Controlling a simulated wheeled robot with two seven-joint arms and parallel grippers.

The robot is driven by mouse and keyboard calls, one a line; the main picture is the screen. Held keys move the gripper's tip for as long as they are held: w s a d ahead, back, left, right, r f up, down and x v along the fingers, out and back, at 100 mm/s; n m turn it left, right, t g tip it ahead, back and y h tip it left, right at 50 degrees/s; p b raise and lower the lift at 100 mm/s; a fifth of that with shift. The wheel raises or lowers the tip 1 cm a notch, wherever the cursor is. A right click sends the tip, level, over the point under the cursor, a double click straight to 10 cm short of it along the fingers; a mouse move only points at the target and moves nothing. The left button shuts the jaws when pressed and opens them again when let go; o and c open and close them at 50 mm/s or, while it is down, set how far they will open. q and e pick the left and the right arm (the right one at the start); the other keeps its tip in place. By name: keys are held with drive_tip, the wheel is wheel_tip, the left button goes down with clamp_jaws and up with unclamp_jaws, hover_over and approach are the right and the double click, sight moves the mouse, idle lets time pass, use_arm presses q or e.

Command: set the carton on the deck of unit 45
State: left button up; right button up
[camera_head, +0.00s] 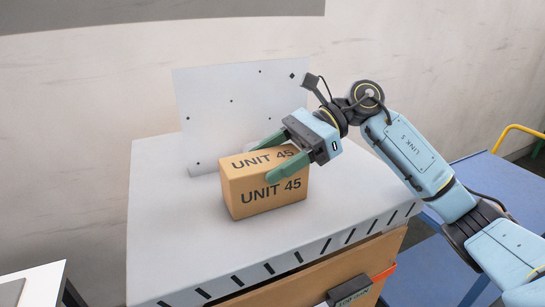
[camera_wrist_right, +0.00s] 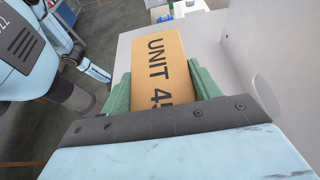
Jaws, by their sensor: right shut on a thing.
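The carton (camera_head: 262,187) is a brown box printed "UNIT 45" on its top and front faces. In the head view it is upright on, or just above, the pale grey deck (camera_head: 170,230); I cannot tell whether its base touches. My right gripper (camera_head: 277,160) comes in from the right and is shut on the carton, with its green fingers on two opposite sides. In the right wrist view the carton (camera_wrist_right: 163,75) lies between both fingers, and its lettering is partly cut off by the gripper body. My left gripper is not in view.
An upright grey panel (camera_head: 235,105) with small holes stands behind the carton. The deck's front edge has dark slots, with a brown front (camera_head: 330,265) below. Blue surfaces (camera_head: 510,190) and a yellow rail (camera_head: 525,130) are at the right. The deck is clear left of the carton.

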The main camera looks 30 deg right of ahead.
drive_tip(key=o, duration=0.8)
drive_tip(key=shift+f, duration=0.2)
drive_tip(key=o, duration=0.4)
drive_tip(key=shift+o, duration=0.2)
drive_tip(key=shift+r, duration=0.1)
drive_tip(key=shift+r, duration=0.1)
drive_tip(key=b+v, duration=0.1)
drive_tip(key=v, duration=1.1)
drive_tip(key=shift+b, duration=0.35)
